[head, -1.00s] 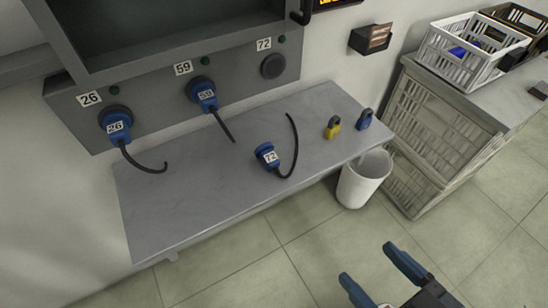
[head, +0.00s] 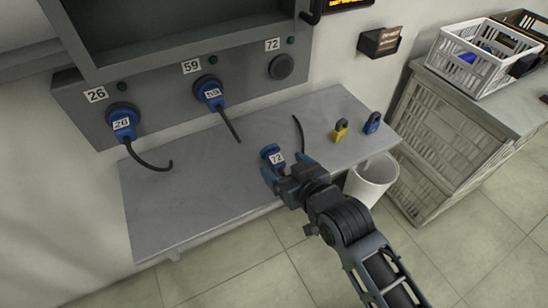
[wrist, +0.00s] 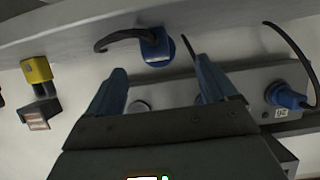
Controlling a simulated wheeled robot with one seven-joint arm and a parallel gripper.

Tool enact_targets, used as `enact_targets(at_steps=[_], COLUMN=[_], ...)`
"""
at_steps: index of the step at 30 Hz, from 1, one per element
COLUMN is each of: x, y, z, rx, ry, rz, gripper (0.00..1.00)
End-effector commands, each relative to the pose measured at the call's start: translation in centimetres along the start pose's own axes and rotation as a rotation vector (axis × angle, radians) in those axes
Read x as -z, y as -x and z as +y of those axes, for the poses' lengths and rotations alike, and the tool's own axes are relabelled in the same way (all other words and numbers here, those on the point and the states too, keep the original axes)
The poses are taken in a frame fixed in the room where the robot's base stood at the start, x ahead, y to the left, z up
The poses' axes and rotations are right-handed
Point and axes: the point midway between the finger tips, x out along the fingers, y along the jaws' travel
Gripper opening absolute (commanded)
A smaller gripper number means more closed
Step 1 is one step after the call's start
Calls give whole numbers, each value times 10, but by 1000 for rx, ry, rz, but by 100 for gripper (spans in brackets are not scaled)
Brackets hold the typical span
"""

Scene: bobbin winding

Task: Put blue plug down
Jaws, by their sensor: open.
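The blue plug labelled 72 (head: 273,155) lies on the grey shelf (head: 190,205), with its black cable curving away behind it. In the wrist view the same plug (wrist: 154,46) shows just ahead of the fingertips, in line with the gap between them. My gripper (head: 284,172) is open at the shelf's front side, close to the plug; its spread blue fingers also show in the wrist view (wrist: 158,68). Whether a finger touches the plug I cannot tell. The socket under label 72 (head: 281,67) has no plug in it.
Plugs 26 (head: 122,124) and 59 (head: 211,93) sit in their sockets, cables hanging over the shelf. A yellow padlock (head: 340,130) and a blue padlock (head: 372,123) stand at the shelf's right. A white bin (head: 370,180) is below. The shelf's left half is mostly clear.

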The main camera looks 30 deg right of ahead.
Motion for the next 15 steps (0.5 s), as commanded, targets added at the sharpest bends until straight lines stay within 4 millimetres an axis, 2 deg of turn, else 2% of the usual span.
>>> enact_targets(at_steps=[8,15], x=[0,-2], y=[-28,-62], z=[1,3], rx=[0,0], ry=[0,0], rz=[1,1], gripper=[85,85])
